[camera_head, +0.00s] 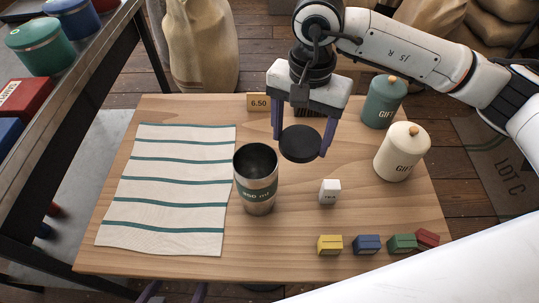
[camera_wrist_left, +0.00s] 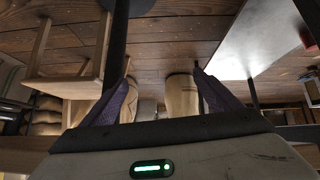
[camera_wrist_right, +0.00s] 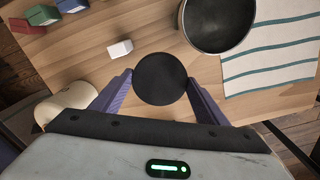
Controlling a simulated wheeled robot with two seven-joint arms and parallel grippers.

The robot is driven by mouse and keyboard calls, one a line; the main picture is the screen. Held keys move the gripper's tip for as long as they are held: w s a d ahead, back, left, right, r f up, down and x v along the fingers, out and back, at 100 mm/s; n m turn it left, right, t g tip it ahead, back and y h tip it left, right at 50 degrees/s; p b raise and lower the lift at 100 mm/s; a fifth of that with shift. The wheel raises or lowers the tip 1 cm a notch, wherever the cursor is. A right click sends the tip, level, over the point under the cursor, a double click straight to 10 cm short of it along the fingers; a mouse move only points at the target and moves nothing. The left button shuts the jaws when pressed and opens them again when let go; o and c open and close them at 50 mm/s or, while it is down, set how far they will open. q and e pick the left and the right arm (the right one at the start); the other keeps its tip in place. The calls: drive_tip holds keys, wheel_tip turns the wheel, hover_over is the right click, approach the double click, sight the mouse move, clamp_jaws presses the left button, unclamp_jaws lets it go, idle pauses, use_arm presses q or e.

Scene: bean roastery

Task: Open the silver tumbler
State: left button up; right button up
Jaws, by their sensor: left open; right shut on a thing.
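The silver tumbler (camera_head: 257,180) stands upright on the wooden table, right of the striped cloth, with its mouth open and its dark inside visible. It also shows in the right wrist view (camera_wrist_right: 217,22). My right gripper (camera_head: 299,148) is shut on a round black lid (camera_head: 301,144), held above the table to the right of the tumbler and apart from it. The lid sits between both fingers in the right wrist view (camera_wrist_right: 160,79). My left gripper (camera_wrist_left: 159,88) is open and empty; its view shows floor, sacks and table legs. In the head view only its finger tips show at the bottom edge.
A striped cloth (camera_head: 170,190) lies on the table's left side. A small white block (camera_head: 330,191), a cream canister (camera_head: 402,152), a green canister (camera_head: 384,102) and a price sign (camera_head: 258,102) stand around. Several small coloured boxes (camera_head: 367,244) line the front right. The front middle is clear.

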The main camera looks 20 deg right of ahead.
drive_tip(key=shift+a+f+m+p, duration=0.2)
drive_tip(key=shift+f+m+p, duration=0.1)
drive_tip(key=shift+m, duration=0.6)
drive_tip(key=shift+w+f+m, duration=0.1)
drive_tip(key=shift+f+m, duration=0.5)
drive_tip(key=shift+m, duration=0.4)
drive_tip(key=p, duration=0.1)
hover_over(293, 177)
wheel_tip(293, 177, down, 7)
drive_tip(key=shift+r, duration=0.1)
wheel_tip(293, 177, down, 3)
drive_tip(key=shift+f, duration=0.35)
drive_tip(key=o, duration=1.2)
drive_tip(key=shift+c, duration=0.2)
use_arm(q)
drive_tip(key=shift+a+r, duration=0.4)
drive_tip(key=shift+r, duration=0.35)
drive_tip(key=shift+r, duration=0.1)
use_arm(e)
drive_tip(key=shift+r, duration=0.1)
